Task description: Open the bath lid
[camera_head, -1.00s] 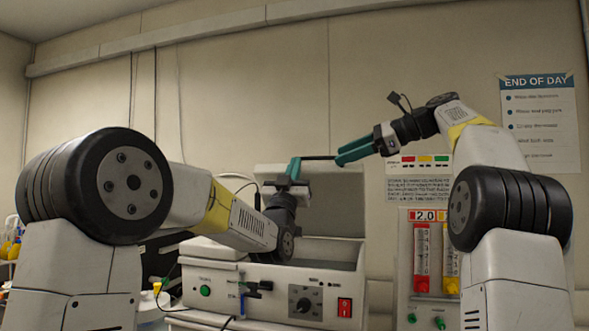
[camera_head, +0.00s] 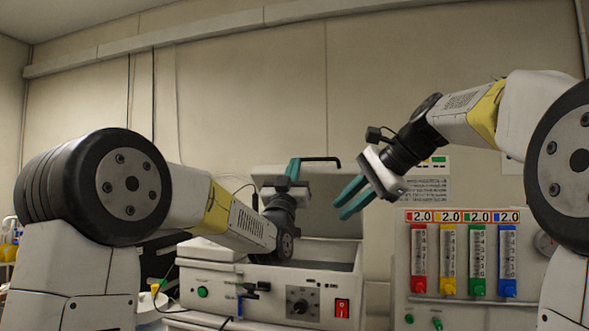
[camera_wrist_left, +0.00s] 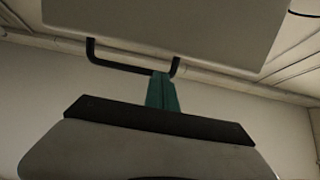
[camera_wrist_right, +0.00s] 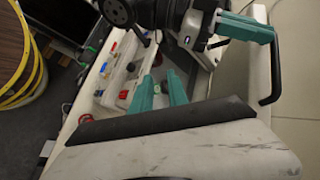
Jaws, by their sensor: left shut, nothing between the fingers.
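The bath (camera_head: 310,245) is a white box with its interior showing. Its white lid (camera_head: 325,200) is raised and stands upright at the back. The black lid handle (camera_head: 322,158) is at the lid's top edge and also shows in the left wrist view (camera_wrist_left: 125,67). My left gripper (camera_head: 293,168) is shut and empty, with its teal fingers (camera_wrist_left: 161,92) together beside the handle; whether they touch it I cannot tell. My right gripper (camera_head: 340,205) is open and empty, to the right of the handle and apart from it; its spread fingers show in the right wrist view (camera_wrist_right: 160,85).
A panel with several coloured flow tubes (camera_head: 462,262) stands right of the bath. The bath's front has a dial (camera_head: 302,301) and a red switch (camera_head: 342,308). A yellow coil (camera_wrist_right: 22,75) lies at the left in the right wrist view.

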